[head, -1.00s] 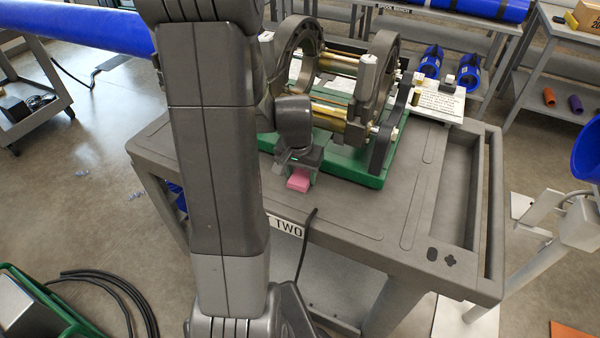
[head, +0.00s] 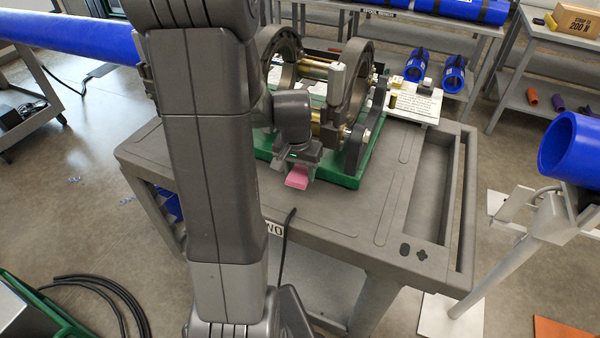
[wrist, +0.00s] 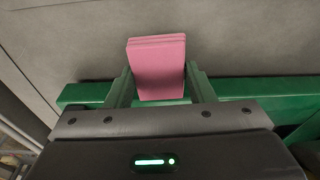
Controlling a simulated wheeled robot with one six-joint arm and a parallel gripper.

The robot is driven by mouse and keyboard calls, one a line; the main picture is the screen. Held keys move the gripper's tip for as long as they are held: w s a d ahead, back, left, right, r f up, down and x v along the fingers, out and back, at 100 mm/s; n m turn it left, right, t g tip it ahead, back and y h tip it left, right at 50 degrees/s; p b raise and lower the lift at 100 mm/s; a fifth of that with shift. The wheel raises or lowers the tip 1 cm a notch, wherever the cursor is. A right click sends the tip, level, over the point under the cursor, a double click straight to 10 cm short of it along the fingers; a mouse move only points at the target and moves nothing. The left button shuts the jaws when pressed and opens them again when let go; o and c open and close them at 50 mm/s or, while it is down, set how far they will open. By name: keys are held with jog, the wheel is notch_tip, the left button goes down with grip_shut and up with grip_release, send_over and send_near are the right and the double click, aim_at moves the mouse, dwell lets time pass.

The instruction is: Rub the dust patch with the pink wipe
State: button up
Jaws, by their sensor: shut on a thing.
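My gripper (wrist: 160,90) is shut on the pink wipe (wrist: 157,65), a small folded pink block, held between its two green fingers in the wrist view. In the head view the wipe (head: 298,177) shows just below my gripper (head: 298,163), at the front edge of the machine's green base. The grey cart top (head: 330,205) lies beneath and in front of it. I cannot tell whether the wipe touches the cart top. No dust patch can be made out in either view; it may be hidden by my arm.
The pipe fusion machine with its grey clamp rings (head: 352,85) stands on a green base (head: 340,176) behind my gripper. A black cable (head: 286,235) hangs over the cart's front edge. A white labelled plate (head: 415,103) sits at the back right. The right cart top is clear.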

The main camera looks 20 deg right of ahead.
jog(key=shift+r+p, duration=1.25)
jog(key=shift+r, duration=0.75)
